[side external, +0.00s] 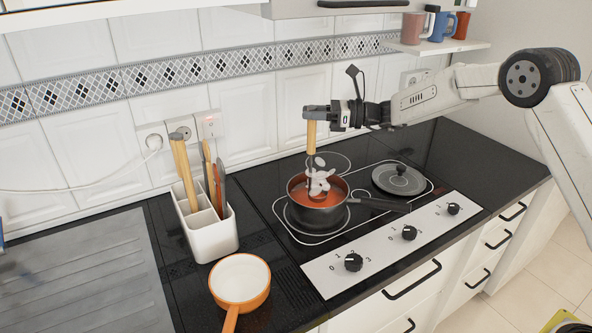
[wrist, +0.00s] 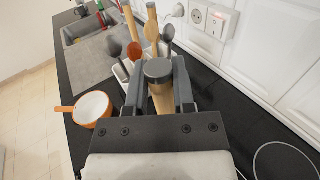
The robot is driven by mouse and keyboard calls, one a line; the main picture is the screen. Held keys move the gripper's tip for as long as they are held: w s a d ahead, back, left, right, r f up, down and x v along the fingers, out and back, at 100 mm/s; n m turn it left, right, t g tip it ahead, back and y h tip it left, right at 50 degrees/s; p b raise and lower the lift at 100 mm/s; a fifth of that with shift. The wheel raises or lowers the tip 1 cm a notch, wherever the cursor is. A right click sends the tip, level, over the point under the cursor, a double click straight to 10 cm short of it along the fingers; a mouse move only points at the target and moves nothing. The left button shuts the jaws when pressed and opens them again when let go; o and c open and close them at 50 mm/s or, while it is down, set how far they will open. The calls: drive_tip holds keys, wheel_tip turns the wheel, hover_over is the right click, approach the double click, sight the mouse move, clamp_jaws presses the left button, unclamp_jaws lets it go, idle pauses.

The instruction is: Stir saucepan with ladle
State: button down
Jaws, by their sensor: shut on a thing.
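My gripper (side external: 313,113) is shut on the upper end of the ladle's wooden handle (side external: 311,138), above the stove. The ladle hangs roughly upright, with its pale grey lower part (side external: 319,175) inside the saucepan's outline. Its lowest end overlaps the orange-red contents; how deep it sits I cannot tell. The dark saucepan (side external: 301,208) stands on the front left burner with its handle pointing right. In the wrist view my gripper (wrist: 158,88) has a finger on each side of the wooden handle, which has a dark cap (wrist: 158,70). The saucepan is not visible there.
A white utensil holder (side external: 212,236) with several utensils stands left of the stove. An orange pan (side external: 240,282) with a pale inside stands at the front. A dark lid (side external: 398,178) lies at the right of the hob. A shelf with mugs (side external: 438,46) is at the upper right.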

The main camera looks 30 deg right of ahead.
drive_tip(key=shift+f, duration=1.3)
